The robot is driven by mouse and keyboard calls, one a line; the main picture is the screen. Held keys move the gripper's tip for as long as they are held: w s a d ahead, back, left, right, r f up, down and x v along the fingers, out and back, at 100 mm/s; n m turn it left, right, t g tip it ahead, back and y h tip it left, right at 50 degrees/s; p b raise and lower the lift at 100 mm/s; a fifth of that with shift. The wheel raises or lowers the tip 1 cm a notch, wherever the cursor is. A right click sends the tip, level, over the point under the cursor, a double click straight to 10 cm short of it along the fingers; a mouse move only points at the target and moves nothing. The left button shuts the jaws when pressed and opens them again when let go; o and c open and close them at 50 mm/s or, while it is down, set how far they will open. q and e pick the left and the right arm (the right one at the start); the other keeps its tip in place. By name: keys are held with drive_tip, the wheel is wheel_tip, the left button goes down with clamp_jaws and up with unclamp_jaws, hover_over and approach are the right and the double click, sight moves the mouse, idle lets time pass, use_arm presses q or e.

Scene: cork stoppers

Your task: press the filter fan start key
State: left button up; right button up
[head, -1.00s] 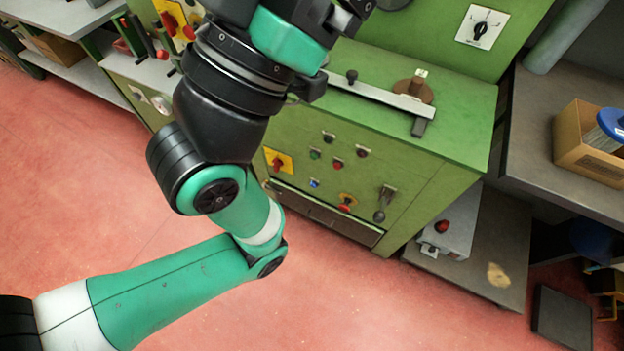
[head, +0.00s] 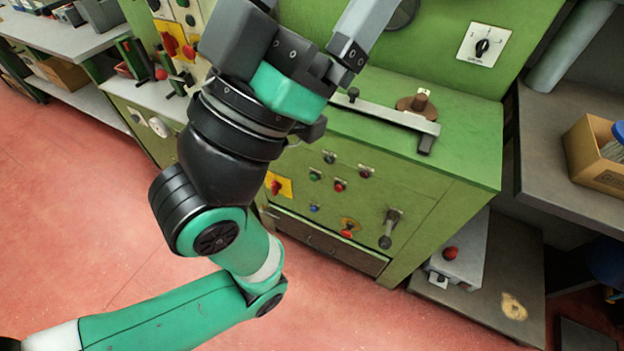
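The green machine cabinet (head: 430,215) carries a group of small controls on its front. No label can be read, so I cannot tell which is the filter fan start key. My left gripper (head: 305,22) is at the top of the head view, above and left of these controls and apart from them. Its two grey fingers stand wide apart with nothing seen between them; their tips may be cut off by the top edge. My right gripper is not seen.
A red knob on yellow (head: 347,230), a lever (head: 388,230) and a red switch on yellow (head: 278,186) share the front. A metal bar (head: 385,114) lies on the cabinet top. A rotary switch (head: 482,45) is on the back panel. The red floor (head: 90,220) is open.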

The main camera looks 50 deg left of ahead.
use_arm(q)
clamp_jaws()
idle(1.5)
